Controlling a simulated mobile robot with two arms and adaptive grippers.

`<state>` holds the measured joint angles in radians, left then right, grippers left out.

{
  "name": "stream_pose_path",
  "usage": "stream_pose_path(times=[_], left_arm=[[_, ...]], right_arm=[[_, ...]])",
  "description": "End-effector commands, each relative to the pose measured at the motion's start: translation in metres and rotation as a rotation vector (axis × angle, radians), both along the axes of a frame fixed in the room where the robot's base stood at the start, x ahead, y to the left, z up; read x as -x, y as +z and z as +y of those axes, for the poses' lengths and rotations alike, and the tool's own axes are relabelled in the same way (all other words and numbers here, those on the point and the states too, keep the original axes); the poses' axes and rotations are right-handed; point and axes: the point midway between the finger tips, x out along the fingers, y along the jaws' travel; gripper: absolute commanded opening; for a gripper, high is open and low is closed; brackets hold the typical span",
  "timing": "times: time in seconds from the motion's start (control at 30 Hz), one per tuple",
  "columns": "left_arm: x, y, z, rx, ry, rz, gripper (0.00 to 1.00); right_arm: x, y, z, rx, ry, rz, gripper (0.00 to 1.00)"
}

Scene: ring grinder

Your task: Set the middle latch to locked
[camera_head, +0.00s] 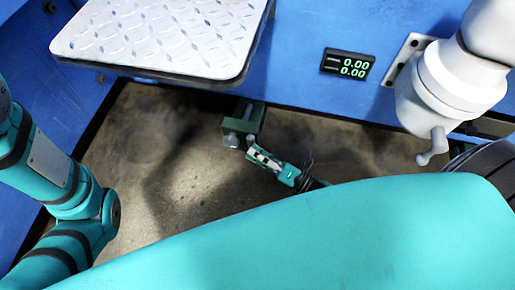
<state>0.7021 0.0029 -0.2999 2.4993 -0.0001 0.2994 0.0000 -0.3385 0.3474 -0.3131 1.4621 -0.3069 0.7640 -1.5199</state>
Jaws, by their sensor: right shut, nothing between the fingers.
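A green bracket-like fixture (244,121) with grey metal parts hangs below the metal plate's front edge, near the middle of the view. It looks like a latch, but I cannot tell its position or whether it is the middle one. My right gripper (252,150) is shut and empty. Its fingertips are just below and right of the fixture's grey parts, very close to them; I cannot tell whether they touch. My left arm comes in at the left edge, but its gripper is out of view.
A diamond-patterned metal plate (165,35) juts out above the fixture. A small display (347,64) reading 0.00 twice sits on the blue panel (300,75). A white machine part with a handle (440,95) stands at the right. Bare floor (175,165) shows below.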

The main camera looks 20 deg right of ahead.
Motion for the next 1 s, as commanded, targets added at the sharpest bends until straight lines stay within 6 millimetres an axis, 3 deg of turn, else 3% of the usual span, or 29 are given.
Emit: stream_pose_path(times=[0.37,0.6,1.0], left_arm=[[0.004,0.001,0.001,0.004,-0.004,-0.005,0.68],[0.000,0.019,0.000,0.003,-0.004,0.003,0.68],[-0.002,0.016,0.000,0.002,-0.002,0.005,0.68]], right_arm=[[0.000,0.001,0.000,-0.002,0.000,0.003,0.00],[-0.010,0.009,-0.002,-0.035,-0.001,0.052,0.00],[-0.012,0.007,-0.003,-0.040,-0.001,0.052,0.00]])
